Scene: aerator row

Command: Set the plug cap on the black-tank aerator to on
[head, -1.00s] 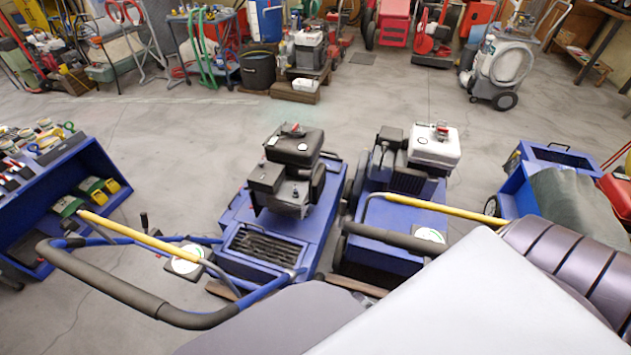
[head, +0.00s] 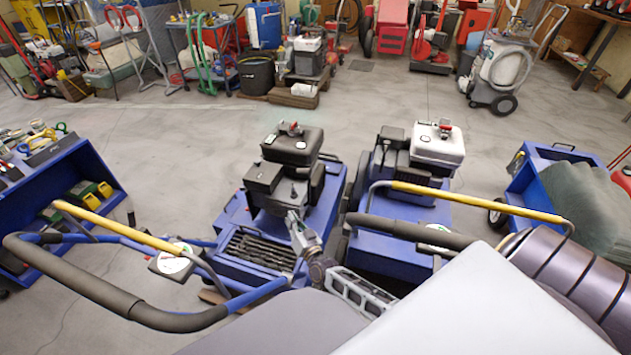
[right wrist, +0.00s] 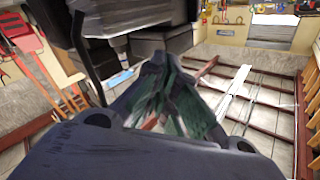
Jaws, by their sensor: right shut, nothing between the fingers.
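The black-tank aerator has a black tank (head: 293,142) with a red-topped fitting, over a blue deck (head: 228,212). In that view dark engine parts (right wrist: 150,46) hang close ahead, with a small grey cylinder (right wrist: 117,48) and a pale blue-white piece (right wrist: 119,78) left of the fingertips. I cannot tell surely which part is the plug cap. My left gripper is out of view.
A white-tank aerator (head: 436,142) stands close on the right. The black-tank aerator's handlebar (head: 75,278) and yellow lever (head: 118,228) lie in front. A blue shelf (head: 82,172) stands left.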

